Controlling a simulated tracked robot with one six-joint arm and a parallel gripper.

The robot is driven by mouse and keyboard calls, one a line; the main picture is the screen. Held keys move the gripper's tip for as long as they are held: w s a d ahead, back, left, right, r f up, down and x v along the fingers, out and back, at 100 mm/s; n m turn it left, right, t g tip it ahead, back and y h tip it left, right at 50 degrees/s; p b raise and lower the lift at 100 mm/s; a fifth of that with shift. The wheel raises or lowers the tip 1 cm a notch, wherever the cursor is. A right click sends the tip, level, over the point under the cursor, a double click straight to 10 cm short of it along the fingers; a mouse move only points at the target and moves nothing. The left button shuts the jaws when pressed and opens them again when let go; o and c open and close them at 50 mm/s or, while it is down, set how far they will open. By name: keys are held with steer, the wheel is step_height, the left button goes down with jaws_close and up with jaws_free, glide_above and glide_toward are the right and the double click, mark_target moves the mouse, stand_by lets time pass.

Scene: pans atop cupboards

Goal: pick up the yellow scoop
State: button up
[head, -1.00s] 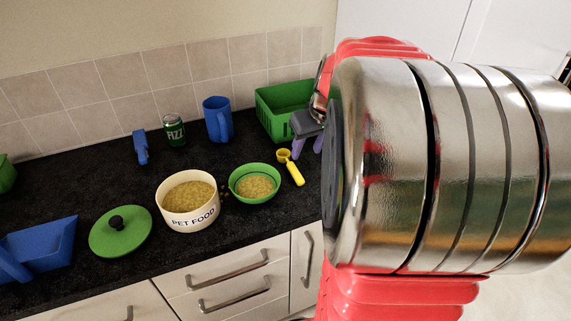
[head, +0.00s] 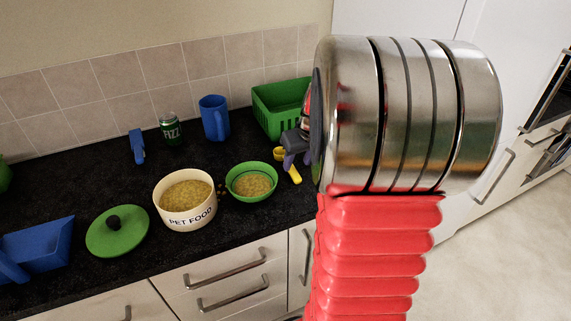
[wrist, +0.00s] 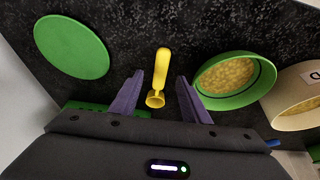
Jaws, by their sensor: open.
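The yellow scoop (head: 293,172) lies on the black worktop, right of the green bowl, with its handle toward the front edge. My gripper (head: 296,157) is over it in the head view and hides part of it. In the wrist view the scoop (wrist: 161,76) shows between the two purple fingers of my gripper (wrist: 158,90), which are apart. The round cup of the scoop is nearest the gripper body and the handle points away. The fingers hold nothing. I cannot tell the exact height of the fingertips above the worktop.
The green bowl (head: 252,197) of yellow food is close beside the scoop. The pet food tub (head: 185,222) and a green lid (head: 118,247) are further left. A green basket (head: 275,122), a blue jug (head: 215,135) and a can (head: 170,145) stand behind.

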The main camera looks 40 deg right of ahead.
mark_target(293, 171)
steer(key=shift+x, duration=2.6)
steer(key=shift+a, duration=0.1)
jaws_close()
